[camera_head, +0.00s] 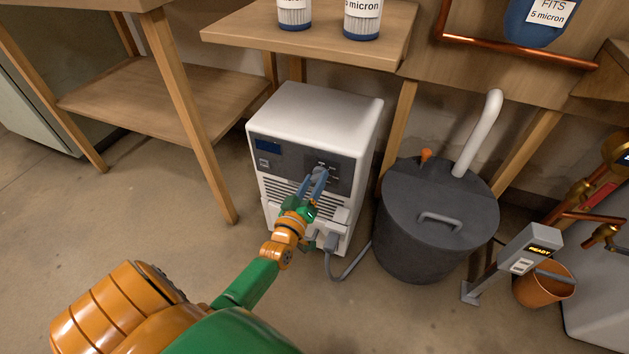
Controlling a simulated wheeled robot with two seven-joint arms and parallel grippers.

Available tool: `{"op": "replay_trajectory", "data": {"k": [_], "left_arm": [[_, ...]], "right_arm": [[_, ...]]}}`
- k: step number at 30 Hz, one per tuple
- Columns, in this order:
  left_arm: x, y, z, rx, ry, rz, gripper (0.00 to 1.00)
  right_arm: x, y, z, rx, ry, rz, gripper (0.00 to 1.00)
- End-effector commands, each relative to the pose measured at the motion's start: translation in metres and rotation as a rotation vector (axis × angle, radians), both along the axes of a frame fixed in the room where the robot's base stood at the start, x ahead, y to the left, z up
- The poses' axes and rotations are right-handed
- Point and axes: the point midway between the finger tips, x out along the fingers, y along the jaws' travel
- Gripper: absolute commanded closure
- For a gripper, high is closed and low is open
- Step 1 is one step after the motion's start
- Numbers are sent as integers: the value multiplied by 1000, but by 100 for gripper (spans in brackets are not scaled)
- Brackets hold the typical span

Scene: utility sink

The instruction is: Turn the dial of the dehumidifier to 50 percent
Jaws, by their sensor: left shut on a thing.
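The dehumidifier (331,105) is a white box with a dark front panel, standing on the floor under the wooden shelf. A small dark display (268,146) is at the panel's upper left. My left gripper (317,177) reaches the right part of the panel, its blue-grey fingers shut on the dial (321,171). The fingers hide most of the dial. Small pale marks show around it, too small to read, so I cannot tell its setting. My right gripper is not in view.
A dark lidded bin (413,239) with a white pipe stands right of the dehumidifier, a grey hose (354,262) between them. A post with a "READY" display (530,250) and an orange bucket (546,290) are farther right. Filter cartridges (362,20) stand on the shelf (270,38). Floor at left is clear.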

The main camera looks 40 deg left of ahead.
Motion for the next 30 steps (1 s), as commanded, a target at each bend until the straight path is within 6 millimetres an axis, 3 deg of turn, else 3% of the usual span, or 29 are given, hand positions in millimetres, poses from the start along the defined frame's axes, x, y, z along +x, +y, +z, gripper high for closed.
{"op": "replay_trajectory", "data": {"k": [20,21,24,30], "left_arm": [[-1,-1,-2,-64,-9,-2,100],[-1,-1,-3,-64,-9,-2,46],[-1,0,-2,-62,-10,-1,19],[0,0,-1,-62,-12,-1,19]], "right_arm": [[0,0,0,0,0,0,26],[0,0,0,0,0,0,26],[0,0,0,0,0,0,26],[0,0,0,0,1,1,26]]}}
